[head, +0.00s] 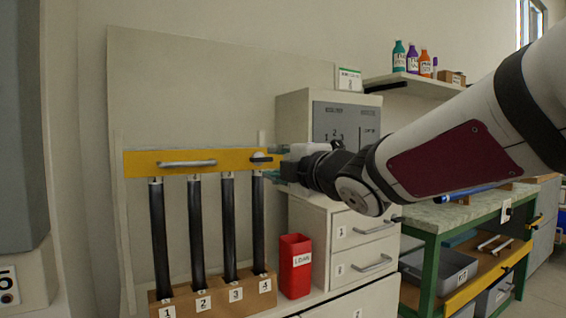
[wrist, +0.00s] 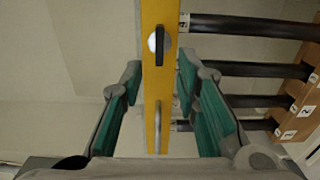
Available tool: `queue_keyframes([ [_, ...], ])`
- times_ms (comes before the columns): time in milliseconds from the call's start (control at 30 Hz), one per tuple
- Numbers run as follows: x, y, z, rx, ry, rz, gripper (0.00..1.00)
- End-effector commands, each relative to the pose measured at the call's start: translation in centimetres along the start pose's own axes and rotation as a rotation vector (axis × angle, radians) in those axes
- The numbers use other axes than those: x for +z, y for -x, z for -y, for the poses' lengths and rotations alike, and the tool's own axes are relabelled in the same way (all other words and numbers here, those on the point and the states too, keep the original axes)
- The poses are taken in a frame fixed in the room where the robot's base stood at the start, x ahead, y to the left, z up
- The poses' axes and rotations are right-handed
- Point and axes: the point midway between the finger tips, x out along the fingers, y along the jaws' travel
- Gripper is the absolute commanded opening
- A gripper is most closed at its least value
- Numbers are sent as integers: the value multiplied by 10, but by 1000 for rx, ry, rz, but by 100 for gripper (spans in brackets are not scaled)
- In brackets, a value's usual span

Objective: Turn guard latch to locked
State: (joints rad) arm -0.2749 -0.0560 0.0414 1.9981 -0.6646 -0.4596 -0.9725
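The guard is a yellow bar (head: 215,168) across the tops of several upright black rods. The guard latch (head: 261,158), a black lever on a pale round knob, sits at the bar's right end. In the wrist view the latch (wrist: 160,45) shows its lever lying along the bar's length. My gripper (head: 273,163) is beside that end of the bar. In the wrist view its teal-padded fingers (wrist: 158,65) are spread wide, one on each side of the yellow bar in the picture, with nothing held. The latch appears just beyond the fingertips, with no contact visible.
A metal handle (head: 187,163) is fixed on the bar. The rods stand in a numbered wooden block (head: 214,297). A red bin (head: 295,266) stands right of it, and a drawer cabinet (head: 345,240) is behind my gripper. The wall above the bar is clear.

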Motion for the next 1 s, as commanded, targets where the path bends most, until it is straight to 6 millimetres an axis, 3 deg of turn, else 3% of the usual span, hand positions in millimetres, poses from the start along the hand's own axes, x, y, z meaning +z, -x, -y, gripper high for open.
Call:
queue_keyframes([
  [100, 0, 25, -1, 2, 1, 0, 29],
  [300, 0, 50, 0, 1, 0, 0, 29],
  [767, 0, 58, 1, -1, -2, 0, 29],
  [867, 8, 63, 4, -20, -31, 34, 29],
  [1000, 43, 92, 27, -111, -179, 195, 29],
])
